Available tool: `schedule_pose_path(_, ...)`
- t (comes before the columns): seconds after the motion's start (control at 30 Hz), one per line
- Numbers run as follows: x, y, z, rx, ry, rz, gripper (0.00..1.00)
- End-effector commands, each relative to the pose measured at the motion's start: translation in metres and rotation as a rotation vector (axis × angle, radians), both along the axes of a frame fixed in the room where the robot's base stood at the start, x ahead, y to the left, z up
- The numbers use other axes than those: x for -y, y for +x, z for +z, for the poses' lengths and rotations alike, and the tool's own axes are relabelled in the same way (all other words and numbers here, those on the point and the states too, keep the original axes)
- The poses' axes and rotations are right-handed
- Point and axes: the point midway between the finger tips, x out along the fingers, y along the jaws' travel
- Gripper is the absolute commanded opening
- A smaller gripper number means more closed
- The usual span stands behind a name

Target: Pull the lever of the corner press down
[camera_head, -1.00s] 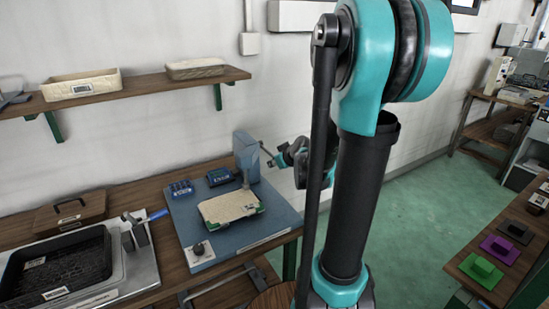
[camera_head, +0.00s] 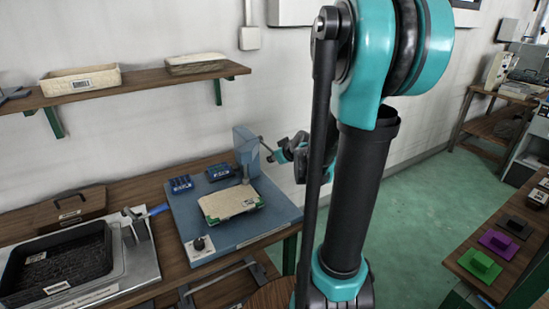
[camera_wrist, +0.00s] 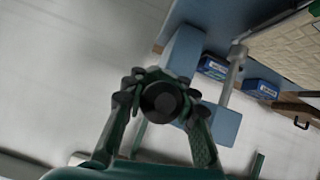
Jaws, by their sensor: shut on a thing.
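The corner press has a blue-grey column (camera_head: 246,152) at the back right of a blue base plate (camera_head: 230,232). Its short dark lever (camera_head: 265,144) slants down to the right from the column. My gripper (camera_head: 273,155) is at the lever's end, right of the column. In the wrist view, the fingers of my gripper (camera_wrist: 160,99) close around the lever's dark round knob (camera_wrist: 162,101), seen end-on. The blue press body (camera_wrist: 182,52) is behind it. A beige panel in a tray with green corners (camera_head: 230,202) lies under the press's post.
Blue small-parts boxes (camera_head: 181,184) and a black dial (camera_head: 199,243) sit on the base plate. A black tray (camera_head: 60,262) is at the left. A wooden shelf (camera_head: 140,88) hangs above. My arm blocks the centre right; green floor (camera_head: 410,210) is open beyond it.

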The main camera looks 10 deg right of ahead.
Motion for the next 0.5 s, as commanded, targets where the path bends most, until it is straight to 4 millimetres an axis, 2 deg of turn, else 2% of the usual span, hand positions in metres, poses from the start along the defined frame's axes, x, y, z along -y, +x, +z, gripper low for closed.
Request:
schedule_pose_path(0.27, -0.0020, 0.0019, 0.0011, 0.001, 0.003, 0.002, 0.00)
schedule_pose_path(0.3, -0.0020, 0.0019, 0.0011, 0.001, 0.003, 0.002, 0.27)
schedule_pose_path(0.5, -0.0012, 0.0011, 0.0006, 0.001, 0.002, 0.002, 0.50)
